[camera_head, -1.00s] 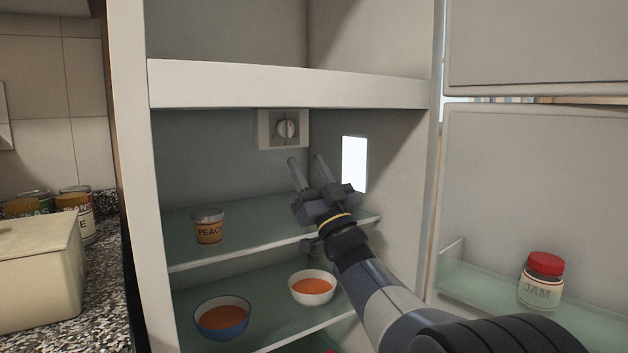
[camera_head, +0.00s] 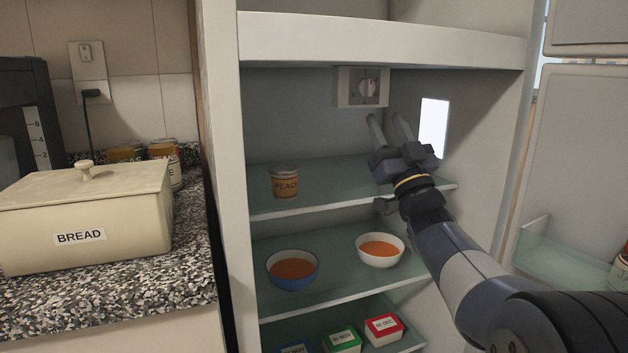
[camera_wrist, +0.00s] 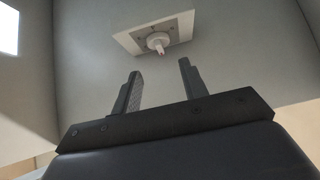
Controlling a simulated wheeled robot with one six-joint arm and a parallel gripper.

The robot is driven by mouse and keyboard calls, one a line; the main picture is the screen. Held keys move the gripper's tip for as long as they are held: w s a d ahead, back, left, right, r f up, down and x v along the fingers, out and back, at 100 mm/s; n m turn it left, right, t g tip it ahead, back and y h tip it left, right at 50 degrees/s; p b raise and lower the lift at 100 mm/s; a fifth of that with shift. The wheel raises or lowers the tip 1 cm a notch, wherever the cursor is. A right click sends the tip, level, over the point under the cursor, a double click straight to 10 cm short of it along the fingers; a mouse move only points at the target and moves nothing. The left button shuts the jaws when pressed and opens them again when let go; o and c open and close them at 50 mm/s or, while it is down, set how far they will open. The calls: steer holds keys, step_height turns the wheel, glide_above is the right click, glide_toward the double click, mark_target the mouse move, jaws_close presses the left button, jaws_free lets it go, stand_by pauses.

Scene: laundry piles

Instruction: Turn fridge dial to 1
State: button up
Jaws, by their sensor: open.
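The fridge dial (camera_head: 367,88) is a round knob on a pale square plate (camera_head: 346,93), high on the fridge's back wall. Its number marks are too small to read. In the wrist view the dial (camera_wrist: 157,41) shows above and beyond the fingers, between them from left to right. My gripper (camera_head: 389,117) is inside the fridge, open and empty, below and slightly right of the dial and apart from it. In the wrist view the two fingers (camera_wrist: 160,75) are spread with nothing between them.
A peach can (camera_head: 285,184) stands on the upper glass shelf (camera_head: 330,195), left of my gripper. Below are a blue bowl (camera_head: 292,270) and a white bowl (camera_head: 380,250). A thick divider (camera_head: 380,40) runs above the dial. A lit panel (camera_head: 433,125) is on the right wall.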

mark_target(370, 87)
steer(key=shift+x, duration=3.95)
steer(key=shift+f, duration=0.1)
